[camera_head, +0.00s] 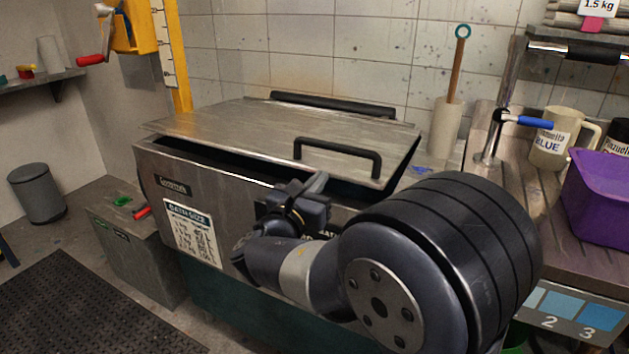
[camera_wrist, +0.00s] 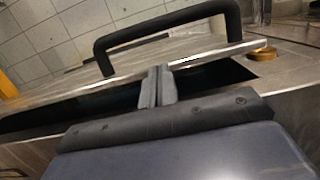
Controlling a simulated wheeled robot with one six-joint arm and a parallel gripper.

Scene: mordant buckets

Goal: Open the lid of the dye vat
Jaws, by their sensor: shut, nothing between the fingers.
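The dye vat (camera_head: 235,225) is a large steel tank with a bath size label on its front. Its flat steel lid (camera_head: 235,125) is slightly raised at the front, with a dark gap between it and the rim. A black handle (camera_head: 338,150) stands on the lid's front part; it also arches across the top of the wrist view (camera_wrist: 165,22). My gripper (camera_head: 320,180) is at the lid's front edge, below the handle. In the wrist view its two fingers (camera_wrist: 159,72) are together, empty, overlapping the lid edge. Whether the tips touch the lid is unclear.
A purple bin (camera_head: 600,200) and a jug marked BLUE (camera_head: 555,138) stand on the right counter. A blue-levered tap (camera_head: 510,122) rises near the vat's right side. A low metal box (camera_head: 130,250) stands left of the vat, and a grey bin (camera_head: 38,193) farther left.

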